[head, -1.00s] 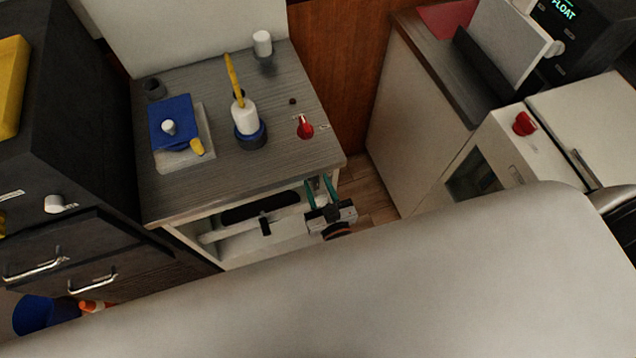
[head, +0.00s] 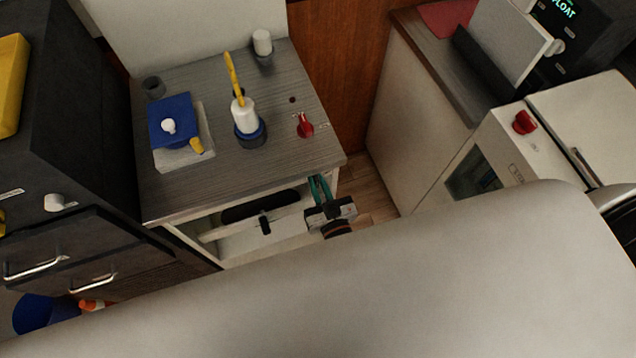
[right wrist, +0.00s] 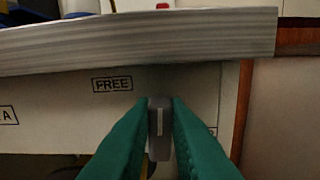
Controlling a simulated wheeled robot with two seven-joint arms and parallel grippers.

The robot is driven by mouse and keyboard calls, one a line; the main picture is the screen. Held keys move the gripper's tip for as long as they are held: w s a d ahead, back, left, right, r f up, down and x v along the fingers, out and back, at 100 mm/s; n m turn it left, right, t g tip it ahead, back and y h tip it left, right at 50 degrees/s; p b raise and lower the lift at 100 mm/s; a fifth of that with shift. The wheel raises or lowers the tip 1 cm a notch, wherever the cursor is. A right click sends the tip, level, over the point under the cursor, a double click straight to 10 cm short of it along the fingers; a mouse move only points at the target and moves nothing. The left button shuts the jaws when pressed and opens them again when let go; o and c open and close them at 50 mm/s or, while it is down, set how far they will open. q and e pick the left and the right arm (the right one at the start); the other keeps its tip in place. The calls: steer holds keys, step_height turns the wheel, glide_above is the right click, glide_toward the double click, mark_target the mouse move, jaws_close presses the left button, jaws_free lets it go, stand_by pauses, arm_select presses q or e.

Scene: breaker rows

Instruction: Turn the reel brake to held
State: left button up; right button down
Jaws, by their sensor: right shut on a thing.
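The reel brake appears to be the grey knob (right wrist: 159,128) with a pale stripe on the front of the grey-topped cabinet, below the counter edge. The stripe stands about upright in the right wrist view. A label "FREE" (right wrist: 112,84) is to its left; another label to its right is mostly hidden by a finger. My right gripper (head: 318,184), with green fingers, is shut on the knob, one finger on each side; its fingers also show in the right wrist view (right wrist: 160,112). In the head view the knob is hidden behind the gripper. My left gripper is not in view.
The counter (head: 230,185) above holds a red knob (head: 305,126), a white bottle (head: 245,118) and a blue block (head: 172,122). A dark handle (head: 264,225) is on the cabinet front left of my gripper. A pale cabinet (head: 405,125) stands to the right across a floor gap.

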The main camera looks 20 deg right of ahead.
steer(key=m, duration=0.2)
steer(key=m+b, duration=0.1)
steer(key=shift+d+f+m, duration=0.1)
steer(key=shift+d+m, duration=0.1)
steer(key=shift+m, duration=0.2)
steer(key=shift+d+f+m+b, duration=0.15)
steer(key=shift+m+b, duration=0.7)
steer(key=shift+m, duration=1.4)
steer(key=shift+d+f+m+b, duration=0.15)
steer(key=shift+m+b, duration=0.7)
steer(key=shift+m, duration=1.35)
steer(key=shift+d+f+m+b, duration=0.15)
steer(key=shift+m+b, duration=0.7)
steer(key=shift+m, duration=1.4)
steer(key=shift+a, duration=0.15)
steer(key=c, duration=1.4)
jaws_free()
steer(key=s+b, duration=0.2)
steer(key=s, duration=1)
steer(key=shift+d, duration=0.25)
